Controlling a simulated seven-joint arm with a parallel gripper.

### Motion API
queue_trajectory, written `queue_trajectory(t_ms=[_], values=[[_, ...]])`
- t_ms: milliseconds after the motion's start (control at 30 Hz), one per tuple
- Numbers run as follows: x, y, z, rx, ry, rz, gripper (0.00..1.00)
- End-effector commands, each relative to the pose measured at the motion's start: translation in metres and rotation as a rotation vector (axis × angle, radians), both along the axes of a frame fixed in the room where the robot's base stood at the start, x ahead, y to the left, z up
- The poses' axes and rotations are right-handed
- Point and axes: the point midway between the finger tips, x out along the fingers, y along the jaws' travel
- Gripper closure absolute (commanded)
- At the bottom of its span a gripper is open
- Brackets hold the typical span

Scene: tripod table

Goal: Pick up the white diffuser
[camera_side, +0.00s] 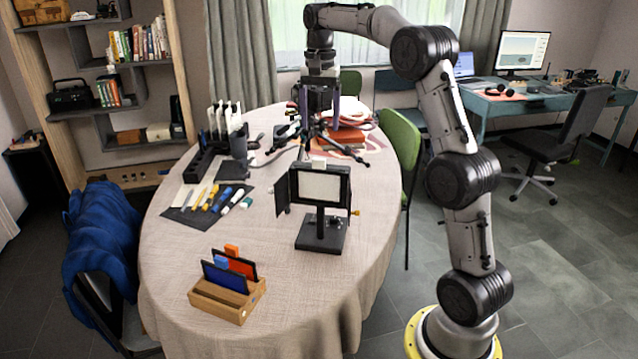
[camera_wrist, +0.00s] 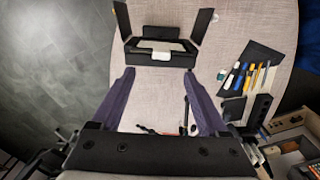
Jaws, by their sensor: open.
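A small black light (camera_side: 321,188) with side flaps stands on a post and dark base on the table. Its front is a pale white panel, which looks like the diffuser (camera_side: 319,187), with a small white tab (camera_side: 318,163) at its top edge. In the wrist view the light (camera_wrist: 160,63) is ahead of my gripper, with the white tab (camera_wrist: 161,56) between the fingers' lines. My gripper (camera_wrist: 158,74) is open and empty, its two purple fingers wide apart. In the side view my gripper (camera_side: 320,125) is behind the light, above the table.
A wooden holder (camera_side: 226,299) with dark and orange cards stands at the table's front. A dark mat (camera_side: 205,203) with several markers lies left of the light. A black rack (camera_side: 205,155) with upright white panels stands behind it. Dark tripod-like legs (camera_side: 350,152) spread below my gripper.

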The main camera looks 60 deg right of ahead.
Motion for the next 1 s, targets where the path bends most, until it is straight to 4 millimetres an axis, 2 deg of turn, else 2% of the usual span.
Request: queue_trajectory(t_ms=[33, 200, 467, 700, 833, 1000], values=[[-0.001, 0.001, -0.011, 0.002, 0.004, 0.001, 0.22], [0.000, 0.001, -0.036, 0.001, 0.001, 0.001, 0.22], [0.001, 0.000, -0.054, 0.001, 0.001, 0.001, 0.22], [0.003, -0.001, -0.087, 0.001, 0.001, 0.002, 0.22], [0.003, -0.002, -0.096, 0.000, 0.000, 0.002, 0.22], [0.003, -0.002, -0.098, -0.001, -0.001, 0.002, 0.22]])
